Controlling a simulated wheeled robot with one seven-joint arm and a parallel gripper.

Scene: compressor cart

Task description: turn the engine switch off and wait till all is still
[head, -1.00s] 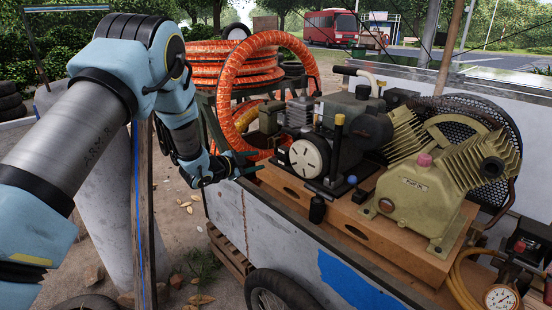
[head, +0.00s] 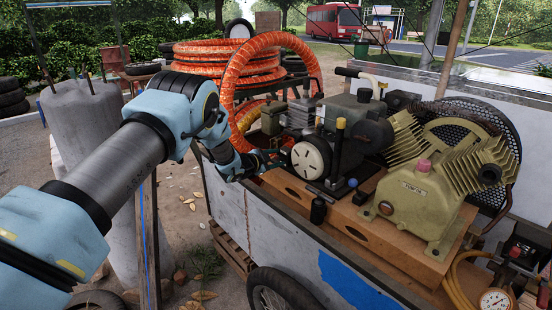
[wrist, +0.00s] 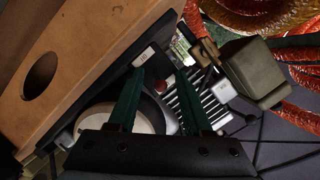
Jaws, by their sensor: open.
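The engine (head: 352,112) sits on a wooden base on the cart, with a round white starter disc (head: 310,158) at its near left end. My gripper (head: 276,157) is at the left end of the engine, just left of the disc. In the wrist view my gripper (wrist: 160,74) is open, with its two dark green fingers apart. A small red knob (wrist: 160,87) shows between the fingers, beside the pale disc (wrist: 120,118) and silver fins (wrist: 190,105). It may be the engine switch; I cannot tell its position or whether a finger touches it.
The tan compressor pump (head: 430,190) stands right of the engine, with a pressure gauge (head: 497,301) at the lower right. Orange hose coils (head: 225,62) are behind my arm. The wooden base (wrist: 75,55) lies close to the fingers. A concrete cylinder (head: 85,130) stands at left.

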